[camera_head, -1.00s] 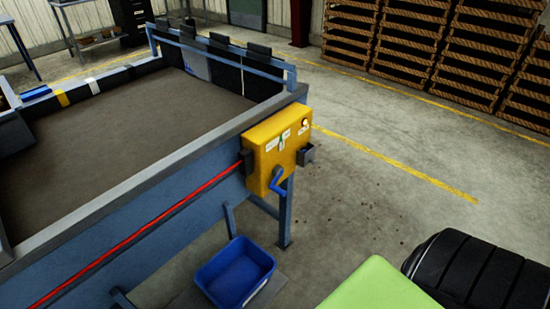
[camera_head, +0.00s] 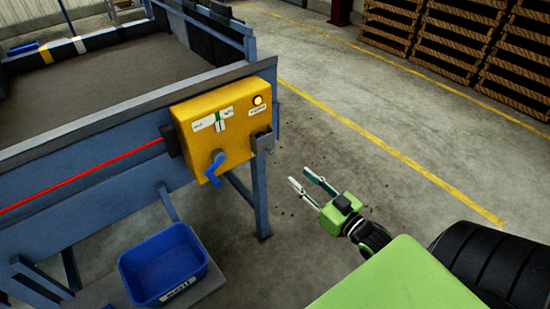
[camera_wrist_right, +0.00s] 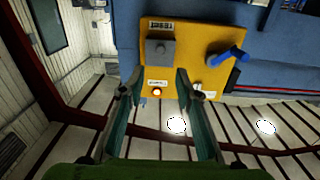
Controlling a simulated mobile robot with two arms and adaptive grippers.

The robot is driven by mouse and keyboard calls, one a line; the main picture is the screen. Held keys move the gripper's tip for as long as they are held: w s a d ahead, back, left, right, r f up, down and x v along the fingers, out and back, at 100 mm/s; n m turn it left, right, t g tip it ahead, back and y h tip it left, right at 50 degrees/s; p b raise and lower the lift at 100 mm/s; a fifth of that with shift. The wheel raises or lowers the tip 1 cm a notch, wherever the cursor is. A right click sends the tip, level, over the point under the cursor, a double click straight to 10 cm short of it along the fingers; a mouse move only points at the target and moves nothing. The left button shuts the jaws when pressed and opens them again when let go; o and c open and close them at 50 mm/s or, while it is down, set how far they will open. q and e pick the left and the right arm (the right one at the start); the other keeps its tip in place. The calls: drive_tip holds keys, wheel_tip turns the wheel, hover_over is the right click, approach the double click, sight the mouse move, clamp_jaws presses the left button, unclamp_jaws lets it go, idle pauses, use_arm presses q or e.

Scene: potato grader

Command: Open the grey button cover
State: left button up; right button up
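The yellow control box (camera_head: 205,108) is fixed to the corner of the blue machine frame. The grey button cover (camera_head: 263,141) is on its right side; it looks closed, and any button under it is hidden. In the right wrist view, the grey cover (camera_wrist_right: 160,53) is a square block beside a label reading RESET. My right gripper (camera_head: 300,177) is open and empty, to the right of the box and apart from the cover. Its two fingers (camera_wrist_right: 154,85) reach towards the box in the wrist view. My left gripper is not in view.
A red cord (camera_head: 80,177) runs along the machine. A blue bin (camera_head: 165,265) stands below. Open floor lies right of the box; stacked pallets (camera_head: 445,40) stand behind.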

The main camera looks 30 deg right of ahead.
sight(272, 154)
drive_tip(key=w, duration=0.8)
drive_tip(key=w+a, duration=0.1)
drive_tip(key=w, duration=0.4)
drive_tip(key=shift+w, duration=0.1)
clamp_jaws()
